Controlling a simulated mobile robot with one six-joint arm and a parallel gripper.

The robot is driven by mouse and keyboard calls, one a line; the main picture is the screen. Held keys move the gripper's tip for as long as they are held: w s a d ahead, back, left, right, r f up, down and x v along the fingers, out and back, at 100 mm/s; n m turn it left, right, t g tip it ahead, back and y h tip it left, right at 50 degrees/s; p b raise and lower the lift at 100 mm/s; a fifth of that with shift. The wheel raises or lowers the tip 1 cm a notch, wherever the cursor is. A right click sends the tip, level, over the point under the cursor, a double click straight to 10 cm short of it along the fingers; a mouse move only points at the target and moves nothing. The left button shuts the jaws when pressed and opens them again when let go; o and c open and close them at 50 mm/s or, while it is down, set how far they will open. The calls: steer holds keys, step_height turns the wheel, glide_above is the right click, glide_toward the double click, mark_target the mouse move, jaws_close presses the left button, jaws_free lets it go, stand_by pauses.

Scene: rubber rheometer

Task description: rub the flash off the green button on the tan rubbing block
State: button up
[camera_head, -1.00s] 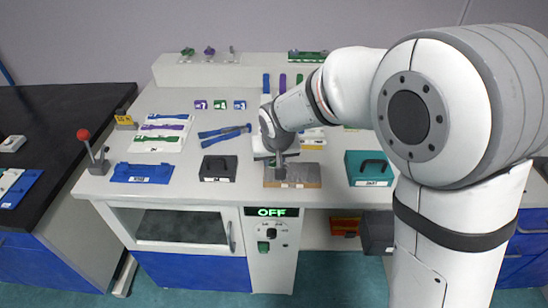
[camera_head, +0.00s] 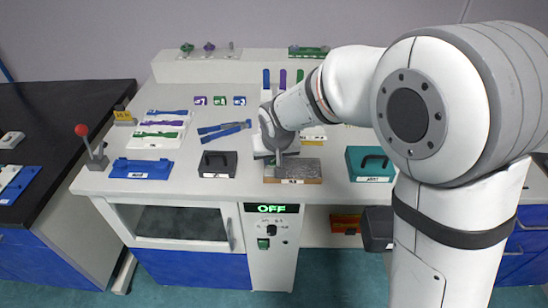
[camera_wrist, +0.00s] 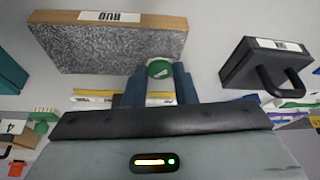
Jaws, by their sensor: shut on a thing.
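My gripper (camera_wrist: 160,78) is shut on the green button (camera_wrist: 159,69), a small round disc with a pale mark and a pale rim, held between the blue fingertips in the wrist view. The rubbing block (camera_wrist: 110,48) has a speckled grey rough face and a tan base labelled RUB. It also shows in the head view (camera_head: 308,168) near the front edge of the bench. My gripper (camera_head: 278,158) is at the block's back left part there. The button overlaps the block's edge in the wrist view; I cannot tell whether they touch. In the head view the button is hidden.
A dark box with a handle (camera_head: 218,164) stands left of the block and a teal box (camera_head: 371,165) right of it. A blue tray (camera_head: 142,169) and a red-knobbed lever (camera_head: 95,150) are farther left. Blue tongs (camera_head: 224,131) lie behind the dark box.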

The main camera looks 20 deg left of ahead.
mark_target(299, 167)
steer(key=shift+f+b, duration=0.55)
steer(key=shift+b, duration=0.05)
stand_by(1.4)
